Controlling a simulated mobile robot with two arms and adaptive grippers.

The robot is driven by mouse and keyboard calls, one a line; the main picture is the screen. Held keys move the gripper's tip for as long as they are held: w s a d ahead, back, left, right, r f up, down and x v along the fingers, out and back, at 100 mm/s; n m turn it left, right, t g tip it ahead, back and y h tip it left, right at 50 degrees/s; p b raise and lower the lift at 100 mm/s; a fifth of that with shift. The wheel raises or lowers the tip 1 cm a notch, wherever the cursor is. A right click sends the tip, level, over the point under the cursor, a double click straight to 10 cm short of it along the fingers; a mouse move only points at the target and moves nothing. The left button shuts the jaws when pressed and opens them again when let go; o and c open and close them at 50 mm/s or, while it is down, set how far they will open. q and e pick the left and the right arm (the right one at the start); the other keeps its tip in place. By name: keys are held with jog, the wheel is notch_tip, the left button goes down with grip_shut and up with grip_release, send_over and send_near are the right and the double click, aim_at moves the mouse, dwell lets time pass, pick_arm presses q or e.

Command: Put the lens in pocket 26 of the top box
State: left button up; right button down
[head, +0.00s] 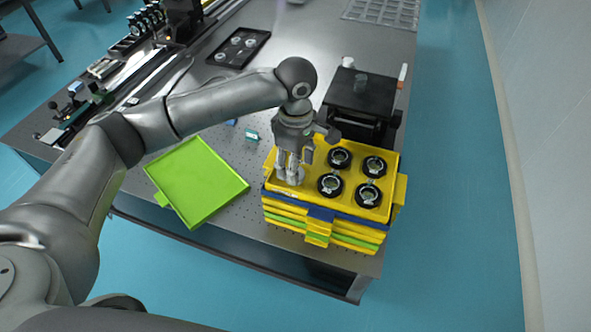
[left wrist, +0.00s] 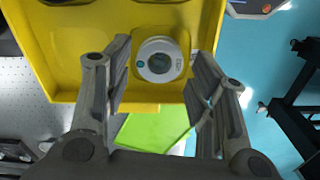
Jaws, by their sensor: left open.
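The top box (head: 390,205) is a yellow tray on top of a stack, with several black ring-shaped holders holding round parts. My left gripper (head: 288,178) points down over its near left part. In the left wrist view the lens (left wrist: 160,60), a small round whitish piece with a grey centre, sits in the yellow box (left wrist: 62,84). My left gripper (left wrist: 160,78) is open there, with one finger on each side of the lens and a gap showing on both sides. The pocket number is not readable. My right gripper is not in view.
An empty green tray (head: 215,205) lies left of the stack. A black device (head: 362,92) stands behind the stack. A dark tray (head: 238,48) and rails are further back. Bare metal tabletop (head: 330,40) shows at the back middle.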

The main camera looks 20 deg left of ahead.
pick_arm(q)
notch_tip(320, 180, up, 10)
jog(key=b, duration=0.1)
jog(key=shift+f, duration=0.25)
jog(key=shift+f, duration=0.1)
